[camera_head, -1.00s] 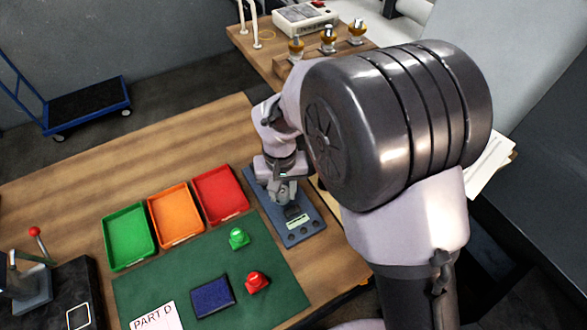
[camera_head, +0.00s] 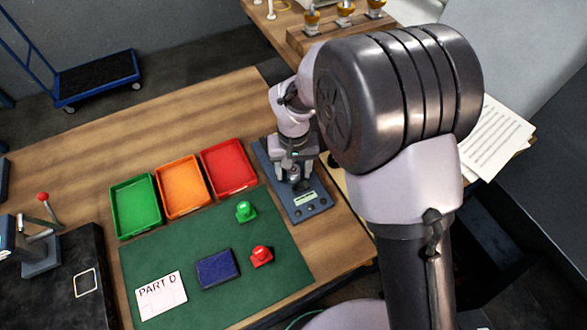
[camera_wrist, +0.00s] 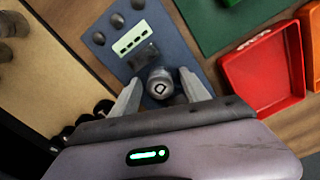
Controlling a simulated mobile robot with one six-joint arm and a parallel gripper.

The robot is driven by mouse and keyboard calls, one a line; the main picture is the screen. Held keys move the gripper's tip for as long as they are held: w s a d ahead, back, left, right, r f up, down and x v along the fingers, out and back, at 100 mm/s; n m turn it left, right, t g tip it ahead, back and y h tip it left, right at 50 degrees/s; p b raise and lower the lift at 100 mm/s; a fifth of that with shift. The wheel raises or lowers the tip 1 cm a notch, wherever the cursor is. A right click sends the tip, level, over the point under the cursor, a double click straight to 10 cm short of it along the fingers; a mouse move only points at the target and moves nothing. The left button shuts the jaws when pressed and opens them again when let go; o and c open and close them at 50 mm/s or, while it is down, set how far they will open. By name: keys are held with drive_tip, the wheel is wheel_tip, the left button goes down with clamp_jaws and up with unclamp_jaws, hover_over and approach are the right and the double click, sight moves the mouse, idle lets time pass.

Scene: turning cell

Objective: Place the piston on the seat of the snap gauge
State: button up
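The snap gauge (camera_head: 311,211) is a blue-grey base with a lit display and dark buttons, at the right end of the wooden table. It also shows in the wrist view (camera_wrist: 172,37). The piston (camera_wrist: 161,84) is a small grey metal cylinder at the display's near end, seen from above over the gauge base. My gripper (camera_head: 292,172) is over the gauge; in the wrist view its fingers (camera_wrist: 160,80) stand apart on either side of the piston, with a visible gap at each side. The seat under the piston is hidden, so contact there cannot be told.
Green (camera_head: 137,207), orange (camera_head: 183,188) and red (camera_head: 229,168) trays stand left of the gauge. A green mat (camera_head: 190,303) holds a green stamp (camera_head: 245,211), a red stamp (camera_head: 261,256) and a blue pad (camera_head: 217,268). Bare wood lies left of the trays.

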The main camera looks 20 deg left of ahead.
sight(294, 170)
drive_tip(key=shift+r, duration=0.1)
wheel_tip(294, 170, up, 12)
drive_tip(key=p, duration=0.3)
